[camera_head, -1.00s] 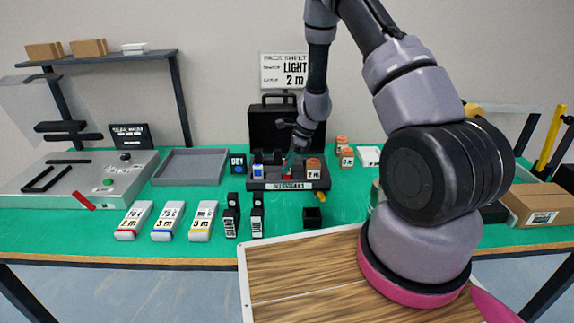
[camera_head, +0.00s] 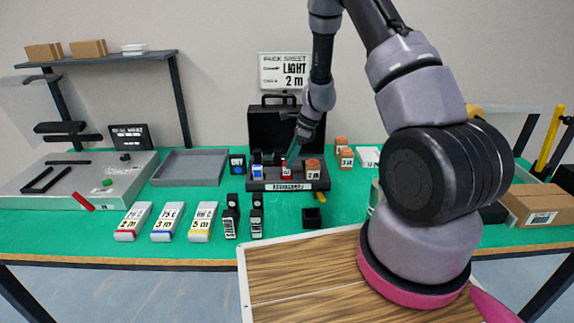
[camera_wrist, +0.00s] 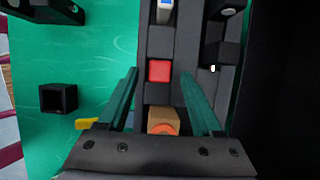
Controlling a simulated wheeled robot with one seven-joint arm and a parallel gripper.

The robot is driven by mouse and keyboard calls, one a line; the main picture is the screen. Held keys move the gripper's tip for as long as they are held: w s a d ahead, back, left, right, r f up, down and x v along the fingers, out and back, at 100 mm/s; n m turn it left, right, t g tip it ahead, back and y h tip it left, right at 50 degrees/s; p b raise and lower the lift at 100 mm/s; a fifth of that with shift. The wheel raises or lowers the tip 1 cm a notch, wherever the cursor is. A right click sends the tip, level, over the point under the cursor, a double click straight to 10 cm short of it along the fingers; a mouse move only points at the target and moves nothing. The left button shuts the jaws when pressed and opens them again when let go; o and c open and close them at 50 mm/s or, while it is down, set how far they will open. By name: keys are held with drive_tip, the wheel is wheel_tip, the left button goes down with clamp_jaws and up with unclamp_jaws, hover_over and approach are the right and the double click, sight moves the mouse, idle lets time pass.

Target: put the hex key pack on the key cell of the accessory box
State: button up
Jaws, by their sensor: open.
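A small red block (camera_head: 287,172), which I take to be the hex key pack, stands in the middle part of the dark accessory box (camera_head: 256,187). In the wrist view the red block (camera_wrist: 159,71) sits in the dark insert, with bare dark surface around it. My gripper (camera_head: 291,160) is open just above it. In the wrist view my teal fingers (camera_wrist: 159,76) are spread on either side of the block, apart from it. The label on the block is too small to read, and its underside is hidden.
The box also holds a blue-and-white item (camera_head: 257,159) and an orange-topped 2 m block (camera_head: 313,170). A black case (camera_head: 271,125) with its lid up stands behind. A small black cup (camera_head: 312,218) and several labelled packs (camera_head: 167,221) stand in front. A grey tray (camera_head: 190,168) is at left.

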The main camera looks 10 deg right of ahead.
drive_tip(key=s+d+r+n+t, duration=0.1)
drive_tip(key=s+r+n, duration=0.25)
drive_tip(key=r, duration=0.65)
drive_tip(key=s+d+r+n+t, duration=0.15)
drive_tip(key=s+r, duration=0.25)
drive_tip(key=r, duration=0.7)
drive_tip(key=s+r+n, duration=0.3)
drive_tip(key=r, duration=0.7)
drive_tip(key=s+d+r+n+t+h, duration=0.1)
drive_tip(key=s+r+n, duration=0.3)
drive_tip(key=s, duration=0.4)
drive_tip(key=s+d+r+n+t+h, duration=0.1)
drive_tip(key=s+r+n+t, duration=0.2)
drive_tip(key=s, duration=0.6)
wheel_tip(320, 180, up, 2)
drive_tip(key=shift+s+r+n+h, duration=0.2)
drive_tip(key=shift+s+n+h, duration=0.1)
drive_tip(key=shift+n, duration=0.3)
drive_tip(key=shift+w, duration=0.1)
